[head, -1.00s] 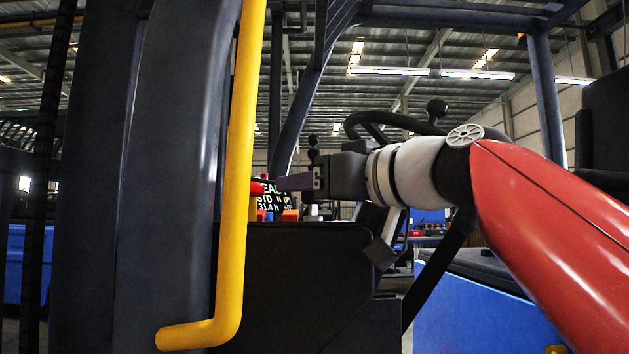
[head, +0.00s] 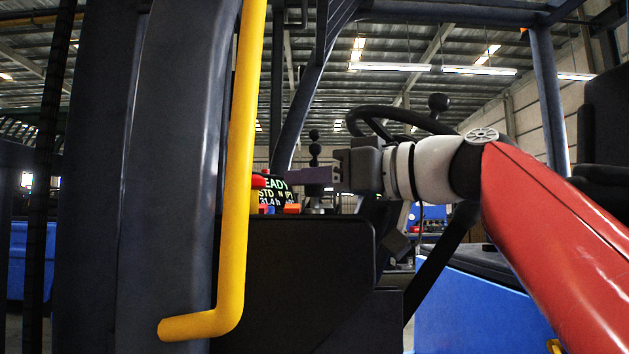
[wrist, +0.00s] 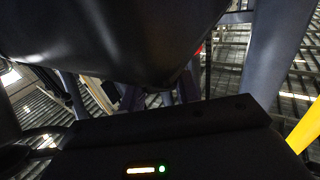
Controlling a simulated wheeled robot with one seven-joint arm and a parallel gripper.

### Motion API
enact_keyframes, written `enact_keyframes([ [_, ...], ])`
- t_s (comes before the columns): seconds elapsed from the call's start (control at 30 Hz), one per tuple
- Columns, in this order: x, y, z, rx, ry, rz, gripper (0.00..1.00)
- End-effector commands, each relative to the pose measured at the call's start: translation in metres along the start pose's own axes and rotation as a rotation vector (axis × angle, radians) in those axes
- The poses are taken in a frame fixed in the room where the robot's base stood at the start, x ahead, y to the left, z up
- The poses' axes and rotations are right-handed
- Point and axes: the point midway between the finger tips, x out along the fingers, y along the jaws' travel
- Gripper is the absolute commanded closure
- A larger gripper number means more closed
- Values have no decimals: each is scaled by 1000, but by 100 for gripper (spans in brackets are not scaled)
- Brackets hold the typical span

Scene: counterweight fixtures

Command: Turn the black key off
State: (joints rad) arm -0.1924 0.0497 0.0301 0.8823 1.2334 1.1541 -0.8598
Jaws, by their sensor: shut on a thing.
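My gripper (head: 296,178) is in the head view, just right of the lit dash display (head: 271,192). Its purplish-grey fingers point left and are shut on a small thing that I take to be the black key. The key itself is hidden by the fingers, so I cannot see its angle. A small grey fitting (head: 314,208) shows just below the fingers.
A yellow grab rail (head: 238,180) and a dark post (head: 165,180) stand at left. A black console panel (head: 300,280) lies below my gripper. Red and orange buttons (head: 291,208) sit by the display. Behind are lever knobs (head: 314,149) and the steering wheel (head: 395,115).

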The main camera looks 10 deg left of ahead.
Motion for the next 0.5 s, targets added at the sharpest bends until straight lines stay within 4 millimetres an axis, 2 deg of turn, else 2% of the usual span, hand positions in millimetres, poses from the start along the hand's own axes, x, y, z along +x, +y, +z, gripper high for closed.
enact_keyframes([
  [0.2, 0, 2, -1, 1, 0, -145, 90],
  [0.5, 0, 0, 0, -1, 1, -159, 90],
])
